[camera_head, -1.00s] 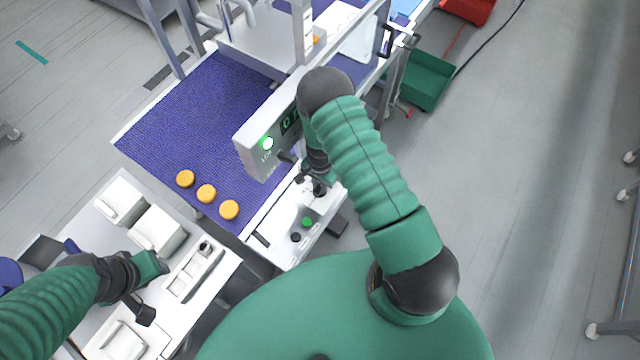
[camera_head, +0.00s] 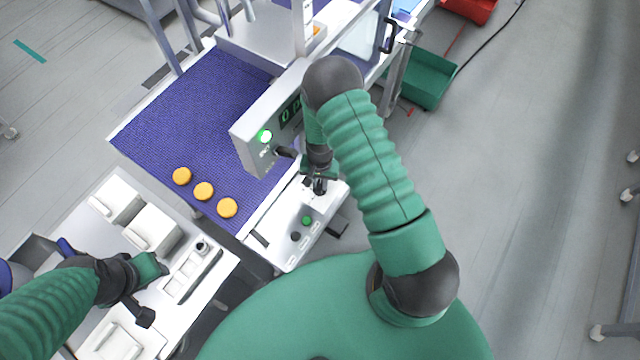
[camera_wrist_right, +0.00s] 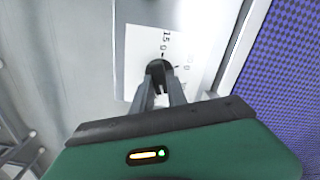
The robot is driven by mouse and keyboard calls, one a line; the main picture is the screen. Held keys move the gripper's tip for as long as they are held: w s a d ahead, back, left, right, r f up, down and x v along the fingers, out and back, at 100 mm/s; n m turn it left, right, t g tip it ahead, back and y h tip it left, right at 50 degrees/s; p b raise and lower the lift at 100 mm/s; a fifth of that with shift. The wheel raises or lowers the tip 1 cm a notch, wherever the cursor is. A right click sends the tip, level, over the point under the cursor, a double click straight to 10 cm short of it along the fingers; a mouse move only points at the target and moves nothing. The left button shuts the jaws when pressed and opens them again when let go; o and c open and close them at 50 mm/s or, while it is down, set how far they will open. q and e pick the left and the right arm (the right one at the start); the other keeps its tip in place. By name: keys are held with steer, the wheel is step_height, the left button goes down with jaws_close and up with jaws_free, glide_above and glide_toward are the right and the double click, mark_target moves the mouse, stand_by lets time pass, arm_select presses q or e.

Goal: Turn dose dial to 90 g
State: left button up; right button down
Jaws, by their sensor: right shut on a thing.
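The dose dial (camera_wrist_right: 160,69) is a small black knob on a white scale plate (camera_wrist_right: 139,62) in the right wrist view. "15" and "0" marks show on the plate, partly covered; I cannot read the dial's setting. My right gripper (camera_wrist_right: 161,82) is shut on the dial, one finger on each side. In the head view my right gripper (camera_head: 319,187) is over the white control panel (camera_head: 285,230) and hides the dial. My left gripper (camera_head: 150,290) is over the white table at lower left; its fingers are not clear.
A grey box (camera_head: 252,150) with a lit green button and display stands beside the blue belt (camera_head: 200,110). Orange rounds (camera_head: 204,191) lie on the belt. White containers (camera_head: 152,230) stand on the left table. A green bin (camera_head: 428,80) sits on the floor.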

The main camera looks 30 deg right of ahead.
mark_target(319, 184)
steer(key=n+b, duration=0.2)
steer(key=n, duration=0.2)
steer(key=shift+w, duration=0.15)
steer(key=shift+r+n+b, duration=0.1)
steer(key=shift+n+b, duration=0.6)
steer(key=shift+n, duration=0.9)
steer(key=c, duration=1.6)
jaws_free()
steer(key=shift+c, duration=0.2)
steer(key=o, duration=0.3)
steer(key=shift+r, duration=0.3)
step_height(319, 184, up, 11)
steer(key=shift+a+r+b, duration=0.1)
steer(key=shift+r+b, duration=0.05)
steer(key=shift+b, duration=1)
